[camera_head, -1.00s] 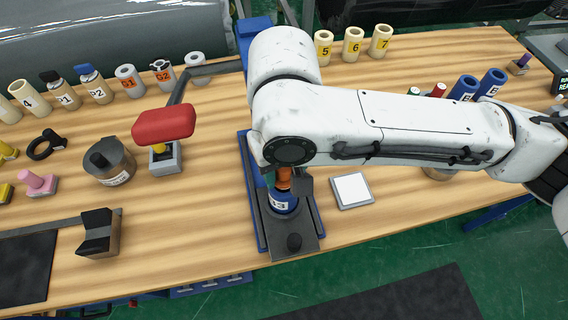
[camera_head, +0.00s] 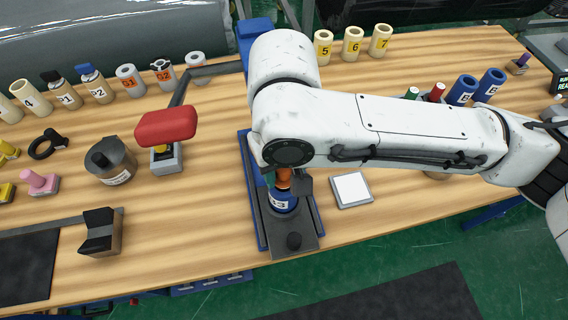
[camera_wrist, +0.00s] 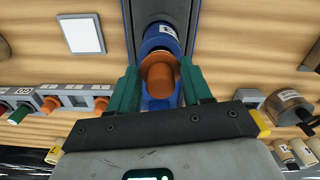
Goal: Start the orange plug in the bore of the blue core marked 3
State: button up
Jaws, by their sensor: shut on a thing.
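The orange plug (camera_wrist: 158,78) is held between the two green fingers of my gripper (camera_wrist: 160,88) in the wrist view. In the head view the plug (camera_head: 283,179) is partly hidden by my arm and gripper (camera_head: 286,184). The blue core marked 3 (camera_head: 283,203) stands upright in the dark fixture, directly below the plug. Its blue side and white label also show beyond the plug in the wrist view (camera_wrist: 160,42). The plug is over the core's upper end and hides the bore. I cannot tell whether its tip is inside.
The fixture's dark plate (camera_head: 280,248) lies near the table's front edge. A white square pad (camera_head: 351,189) lies to its right. A red-topped post (camera_head: 166,125) and a grey canister (camera_head: 110,162) stand to the left. Cream rolls (camera_head: 353,42) and blue rolls (camera_head: 462,90) stand further back and right.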

jog(key=shift+f+b, duration=0.5)
jog(key=shift+f, duration=0.5)
dwell(0.4)
dwell(0.4)
jog(key=o, duration=1)
notch_tip(320, 180, up, 11)
jog(key=shift+f, duration=0.1)
dwell(0.4)
